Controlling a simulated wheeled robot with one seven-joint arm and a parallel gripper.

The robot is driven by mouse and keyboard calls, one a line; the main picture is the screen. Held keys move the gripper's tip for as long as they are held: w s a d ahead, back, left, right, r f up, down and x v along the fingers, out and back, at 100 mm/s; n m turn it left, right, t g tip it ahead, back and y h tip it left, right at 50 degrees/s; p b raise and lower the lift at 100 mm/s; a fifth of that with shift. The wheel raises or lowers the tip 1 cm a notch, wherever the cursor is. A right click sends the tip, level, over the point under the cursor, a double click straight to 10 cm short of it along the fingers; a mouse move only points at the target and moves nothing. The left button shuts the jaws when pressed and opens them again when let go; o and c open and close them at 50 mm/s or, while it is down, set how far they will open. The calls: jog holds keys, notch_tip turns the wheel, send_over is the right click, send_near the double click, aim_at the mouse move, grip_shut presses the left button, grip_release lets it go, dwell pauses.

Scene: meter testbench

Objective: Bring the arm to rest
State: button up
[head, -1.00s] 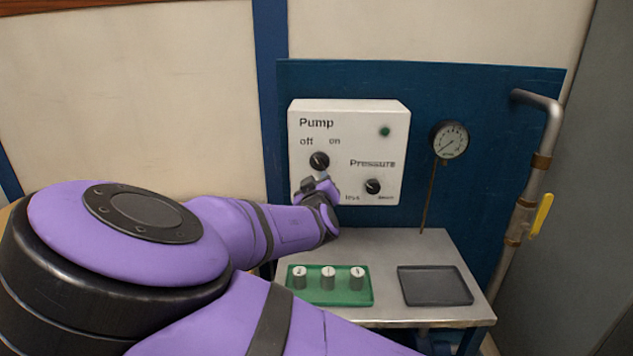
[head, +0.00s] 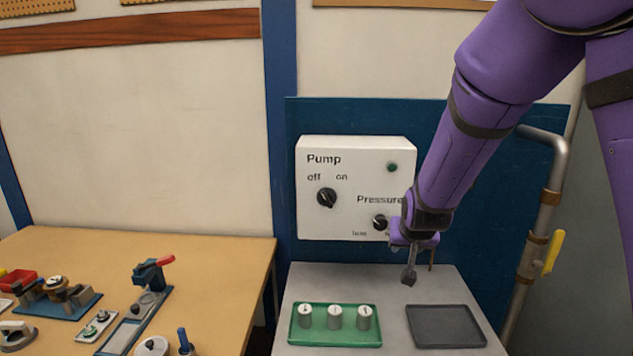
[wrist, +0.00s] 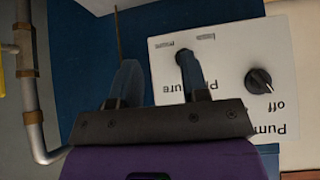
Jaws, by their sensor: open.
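My gripper (head: 409,277) hangs at the end of my purple arm, pointing down above the metal bench, in front of the panel. It is apart from the bench top and holds nothing that I can see. The white pump box (head: 345,222) has a pump knob (head: 326,198) at the off/on marks and a pressure knob (head: 380,222). The pump knob also shows in the wrist view (wrist: 259,80). My arm covers part of the box's right side and the pressure gauge.
A green tray (head: 345,341) with three metal cylinders and an empty dark tray (head: 446,328) lie on the metal bench (head: 340,279). A pipe with a yellow valve handle (head: 553,251) stands at the right. A wooden table (head: 215,262) with several tools is at the left.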

jog(key=s+d+r+g+y, duration=0.1)
jog(key=s+d+r+y, duration=0.1)
jog(key=s+d+r, duration=0.4)
jog(key=s+d+r+g+y, duration=0.1)
jog(key=s+r, duration=0.7)
jog(key=s, duration=0.3)
jog(key=s+d+r+h, duration=0.1)
jog(key=s+r, duration=0.1)
jog(key=s, duration=0.5)
jog(key=s+d+r+n+h, duration=0.1)
jog(key=s+d+r, duration=0.1)
jog(key=s, duration=0.6)
jog(key=shift+r, duration=0.25)
jog(key=shift+s, duration=0.1)
